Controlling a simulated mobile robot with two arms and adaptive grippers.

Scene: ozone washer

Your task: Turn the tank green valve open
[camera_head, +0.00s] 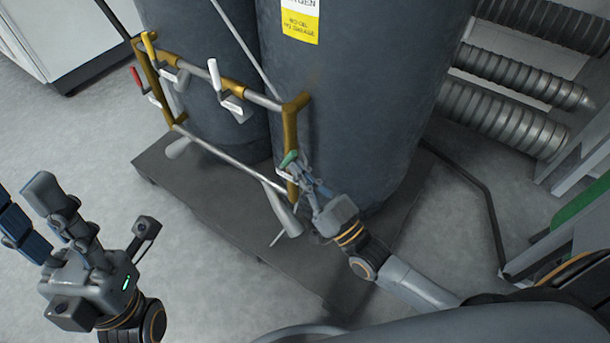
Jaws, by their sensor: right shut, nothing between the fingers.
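The green valve handle (289,158) is on the right upright of the brass and steel pipe frame, in front of the dark grey tank (345,110). My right gripper (305,178) reaches in from the lower right. Its fingers are shut and empty, right beside the green handle; I cannot tell if they touch it. They hide part of the valve's lower side. My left gripper (30,215) is at the far left, fingers spread apart, open and empty, well away from the pipes.
A red handle (136,78), a yellow handle (149,44) and a white handle (214,74) sit on the same pipe frame (190,62). The tanks stand on a dark platform (215,205). Ribbed ducts (500,115) are at the right. Floor at the lower middle is clear.

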